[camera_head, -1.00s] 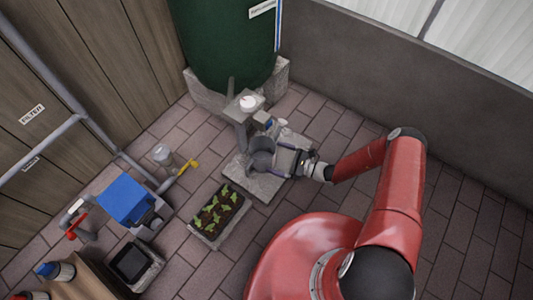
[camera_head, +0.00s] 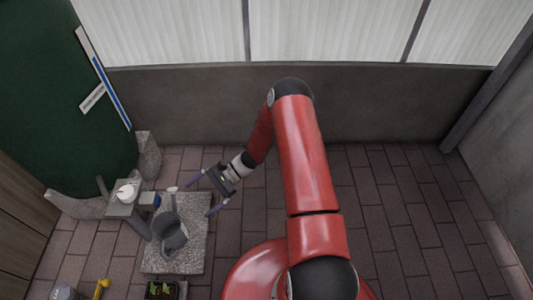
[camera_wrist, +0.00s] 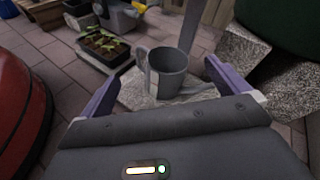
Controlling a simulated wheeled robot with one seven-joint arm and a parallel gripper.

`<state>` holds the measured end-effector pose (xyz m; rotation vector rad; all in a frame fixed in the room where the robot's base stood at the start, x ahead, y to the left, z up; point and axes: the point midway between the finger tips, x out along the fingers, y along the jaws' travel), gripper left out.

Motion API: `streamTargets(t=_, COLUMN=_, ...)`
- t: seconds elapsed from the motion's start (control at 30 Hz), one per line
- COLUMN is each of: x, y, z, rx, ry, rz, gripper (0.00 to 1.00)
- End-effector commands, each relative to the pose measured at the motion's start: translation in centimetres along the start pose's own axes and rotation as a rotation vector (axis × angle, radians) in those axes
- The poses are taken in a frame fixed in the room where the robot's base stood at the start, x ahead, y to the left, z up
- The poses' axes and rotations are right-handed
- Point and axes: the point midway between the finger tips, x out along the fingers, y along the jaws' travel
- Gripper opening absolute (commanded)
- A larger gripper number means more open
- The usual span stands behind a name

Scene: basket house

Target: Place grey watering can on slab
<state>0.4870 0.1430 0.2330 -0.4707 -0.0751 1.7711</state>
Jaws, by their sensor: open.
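The grey watering can (camera_head: 169,233) stands upright on the pale stone slab (camera_head: 191,257) at the lower left of the head view. In the wrist view the can (camera_wrist: 169,70) shows its open top and side handle, on the slab (camera_wrist: 133,95). My gripper (camera_head: 202,198) is open and empty, up and right of the can in the head view. In the wrist view its purple fingers (camera_wrist: 161,78) spread to either side of the can, with a gap between them and it.
A dark green tank (camera_head: 60,90) on stone blocks stands at the left. A grey post with a white knob (camera_head: 126,192) rises beside the can. A seedling tray (camera_wrist: 102,47) lies near the slab. Brick floor (camera_head: 400,220) at the right is clear.

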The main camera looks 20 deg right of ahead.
Motion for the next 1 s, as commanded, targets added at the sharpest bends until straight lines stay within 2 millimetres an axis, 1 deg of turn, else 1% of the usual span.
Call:
streamTargets(t=0.03, x=-1.2, y=-0.8, z=2.2, rx=-0.064, ry=0.047, rz=0.055, gripper=1.0)
streamTargets(t=0.17, x=-3.8, y=-1.6, z=6.9, rx=-0.203, ry=0.16, rz=0.188, gripper=1.0)
streamTargets(t=0.2, x=-4.7, y=-1.7, z=8.4, rx=-0.245, ry=0.197, rz=0.225, gripper=1.0)
streamTargets(t=0.27, x=-5.8, y=-1.8, z=10.6, rx=-0.306, ry=0.252, rz=0.281, gripper=1.0)
streamTargets(t=0.3, x=-6.6, y=-1.8, z=12.1, rx=-0.347, ry=0.289, rz=0.316, gripper=1.0)
streamTargets(t=0.47, x=-9.5, y=-1.3, z=18.0, rx=-0.505, ry=0.446, rz=0.447, gripper=1.0)
streamTargets(t=0.5, x=-10.2, y=-1.0, z=19.5, rx=-0.542, ry=0.486, rz=0.477, gripper=1.0)
streamTargets(t=0.57, x=-11.2, y=-0.6, z=21.6, rx=-0.6, ry=0.548, rz=0.52, gripper=1.0)
streamTargets(t=0.6, x=-11.8, y=-0.2, z=23.0, rx=-0.637, ry=0.588, rz=0.547, gripper=1.0)
streamTargets(t=0.73, x=-13.9, y=1.4, z=27.4, rx=-0.756, ry=0.725, rz=0.624, gripper=1.0)
streamTargets(t=0.9, x=-16.3, y=4.1, z=32.6, rx=-0.902, ry=0.908, rz=0.704, gripper=1.0)
streamTargets(t=1.0, x=-17.5, y=6.0, z=35.2, rx=-0.986, ry=1.016, rz=0.741, gripper=1.0)
